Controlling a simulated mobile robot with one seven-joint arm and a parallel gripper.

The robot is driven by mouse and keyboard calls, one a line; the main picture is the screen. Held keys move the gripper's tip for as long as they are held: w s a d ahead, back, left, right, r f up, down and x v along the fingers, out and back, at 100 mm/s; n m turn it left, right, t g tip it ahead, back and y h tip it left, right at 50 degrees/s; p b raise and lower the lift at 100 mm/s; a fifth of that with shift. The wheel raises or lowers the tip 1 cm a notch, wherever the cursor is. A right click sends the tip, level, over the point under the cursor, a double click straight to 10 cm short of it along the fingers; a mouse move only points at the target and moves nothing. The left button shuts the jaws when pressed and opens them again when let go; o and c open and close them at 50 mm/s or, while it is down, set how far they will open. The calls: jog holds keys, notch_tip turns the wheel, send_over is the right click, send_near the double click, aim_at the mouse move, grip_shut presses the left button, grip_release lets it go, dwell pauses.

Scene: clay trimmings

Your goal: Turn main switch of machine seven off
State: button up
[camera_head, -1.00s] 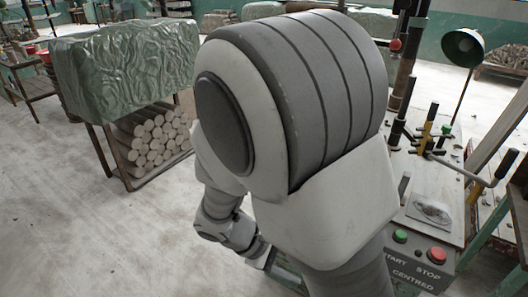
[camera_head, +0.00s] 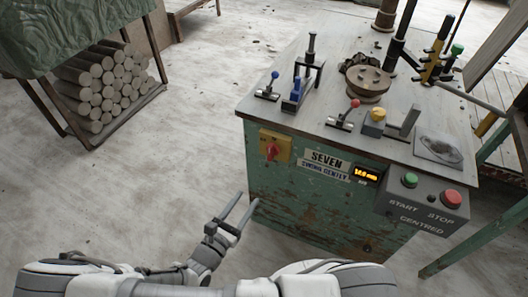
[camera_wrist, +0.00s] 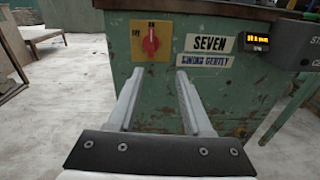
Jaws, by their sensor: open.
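The main switch is a red rotary knob (camera_head: 272,150) on a yellow plate (camera_head: 275,144), at the left end of the green front of machine seven (camera_head: 310,200). In the wrist view the knob (camera_wrist: 151,42) stands about upright, toward the mark at the top of its plate; OFF is marked to the left. A "SEVEN" label (camera_wrist: 209,43) is to its right. My gripper (camera_head: 248,200) is open and empty, low in front of the machine. In the wrist view its fingertips (camera_wrist: 160,72) lie below the knob, apart from it.
A green START button (camera_head: 409,180) and a red STOP button (camera_head: 451,198) sit on a grey box at right. Levers, clamps and a round plate (camera_head: 367,85) stand on the machine top. A rack of round logs (camera_head: 100,85) is at left. The floor between is clear.

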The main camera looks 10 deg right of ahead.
jog(key=w+f+n+t, duration=0.1)
jog(key=b, duration=0.2)
send_near(269, 156)
jog(key=x, duration=0.8)
jog(key=shift+w+d+r, duration=0.1)
jog(key=shift+w+d, duration=0.1)
grip_shut()
